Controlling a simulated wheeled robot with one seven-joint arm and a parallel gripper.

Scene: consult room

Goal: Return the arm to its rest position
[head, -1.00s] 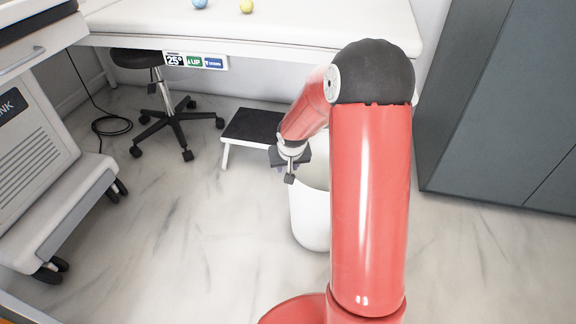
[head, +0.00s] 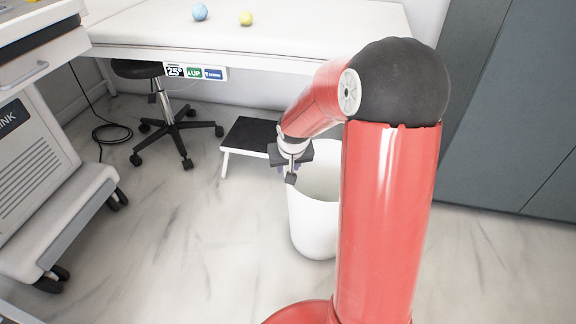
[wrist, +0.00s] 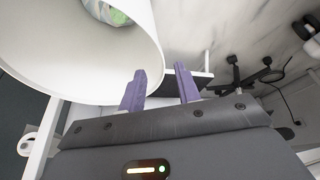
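My gripper (head: 291,178) hangs at the end of my red arm, beside the left rim of the white bin (head: 313,232) in the head view. In the wrist view its two purple fingers (wrist: 160,87) stand apart with nothing between them. The bin also fills the upper left of the wrist view (wrist: 60,65). A pale green and white object (wrist: 112,12) shows inside it, partly cut off by the frame. My arm hides the bin's right side in the head view.
A black-topped step stool (head: 249,134) stands just left of the gripper. A wheeled stool (head: 172,128) and a white cart (head: 45,190) are farther left. A white couch (head: 300,22) with a blue ball (head: 200,12) and a yellow ball (head: 246,18) is behind. Grey cabinets (head: 510,110) stand right.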

